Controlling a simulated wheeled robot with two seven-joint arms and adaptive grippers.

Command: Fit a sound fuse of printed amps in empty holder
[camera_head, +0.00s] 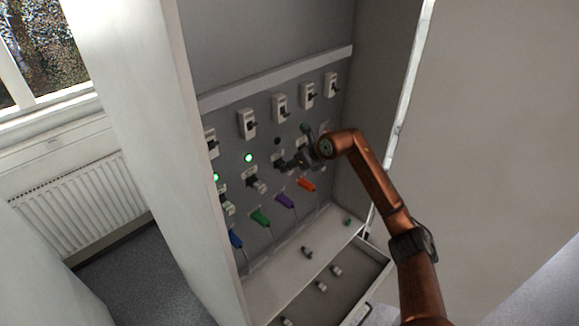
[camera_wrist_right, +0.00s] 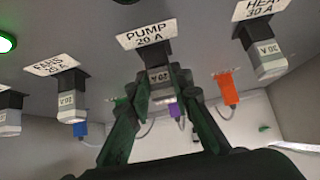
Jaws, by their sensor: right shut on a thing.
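In the right wrist view, my right gripper (camera_wrist_right: 162,98) is shut on a grey fuse (camera_wrist_right: 161,78) whose print looks like 20 A. The fuse is upright in line with the black holder (camera_wrist_right: 154,53) under the label PUMP 20 A (camera_wrist_right: 150,37). Its end meets the holder or is very close; I cannot tell how deep it sits. In the head view, my right gripper (camera_head: 292,162) is at the panel and mostly covers that holder. The holders beside it, under labels FANS (camera_wrist_right: 58,65) and HEAT 30 A (camera_wrist_right: 262,9), hold fuses. My left gripper is not in view.
A row of white switches (camera_head: 280,108) runs above. A green lamp (camera_head: 248,157) is lit; another lamp (camera_head: 277,141) is dark. Coloured tags, such as a purple one (camera_head: 285,200), hang below. A loose fuse (camera_head: 307,252) lies on the ledge; several lie in the open drawer (camera_head: 312,303).

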